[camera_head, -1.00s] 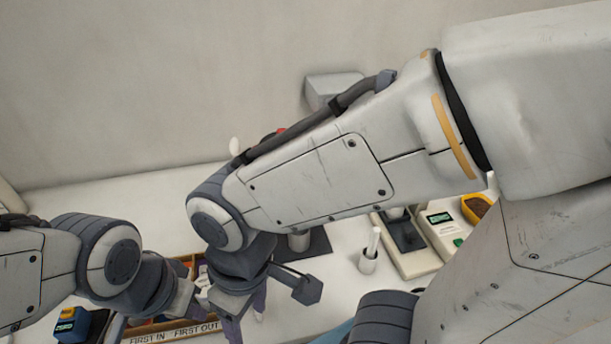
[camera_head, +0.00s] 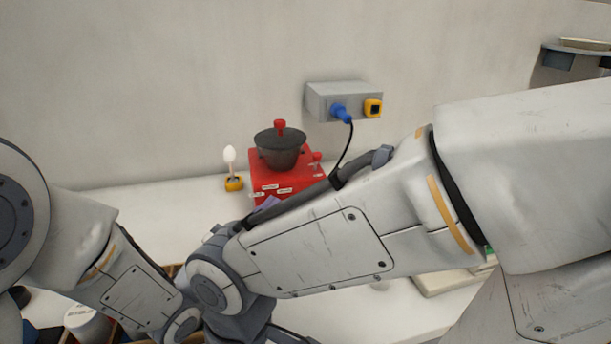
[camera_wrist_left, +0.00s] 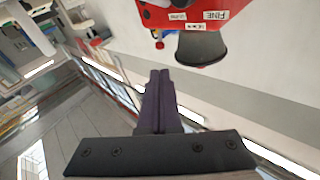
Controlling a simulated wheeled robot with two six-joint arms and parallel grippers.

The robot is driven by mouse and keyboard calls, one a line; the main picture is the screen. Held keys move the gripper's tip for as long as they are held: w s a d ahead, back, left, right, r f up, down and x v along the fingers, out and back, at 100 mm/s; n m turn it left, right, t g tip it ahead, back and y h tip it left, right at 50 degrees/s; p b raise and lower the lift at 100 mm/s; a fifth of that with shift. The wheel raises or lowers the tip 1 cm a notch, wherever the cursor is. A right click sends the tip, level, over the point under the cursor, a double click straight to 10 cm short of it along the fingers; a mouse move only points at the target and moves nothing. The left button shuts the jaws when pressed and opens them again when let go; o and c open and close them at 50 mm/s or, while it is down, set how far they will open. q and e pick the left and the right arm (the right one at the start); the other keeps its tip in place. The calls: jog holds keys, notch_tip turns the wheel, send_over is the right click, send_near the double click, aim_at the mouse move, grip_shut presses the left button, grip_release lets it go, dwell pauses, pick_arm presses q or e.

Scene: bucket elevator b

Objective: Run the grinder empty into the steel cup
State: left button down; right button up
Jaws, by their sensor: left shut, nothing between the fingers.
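The red grinder (camera_head: 256,165) stands near the back wall with a dark hopper (camera_head: 280,153) and a red-knobbed lid on top. Its lower front is hidden behind my right arm. In the left wrist view, the grinder's red body (camera_wrist_left: 180,14) and dark hopper (camera_wrist_left: 201,48) appear upside down, with a label reading FINE. My left gripper (camera_wrist_left: 160,74) is shut and empty, its purple fingers apart from the grinder. My right gripper is out of view. I cannot see the steel cup.
A grey wall box (camera_head: 328,101) holds a blue plug (camera_head: 341,113) with a black cord and a yellow switch (camera_head: 373,108). A white spoon-like item (camera_head: 230,156) stands in a yellow holder left of the grinder. My right arm crosses low over the counter.

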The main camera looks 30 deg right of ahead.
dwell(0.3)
pick_arm(q)
jog(key=p, duration=0.4)
send_near(315, 158)
jog(key=x, duration=0.5)
jog(key=shift+w+d+r, duration=0.1)
jog(key=shift+w+d, duration=0.4)
jog(key=shift+d, duration=0.3)
jog(key=shift+p, duration=0.3)
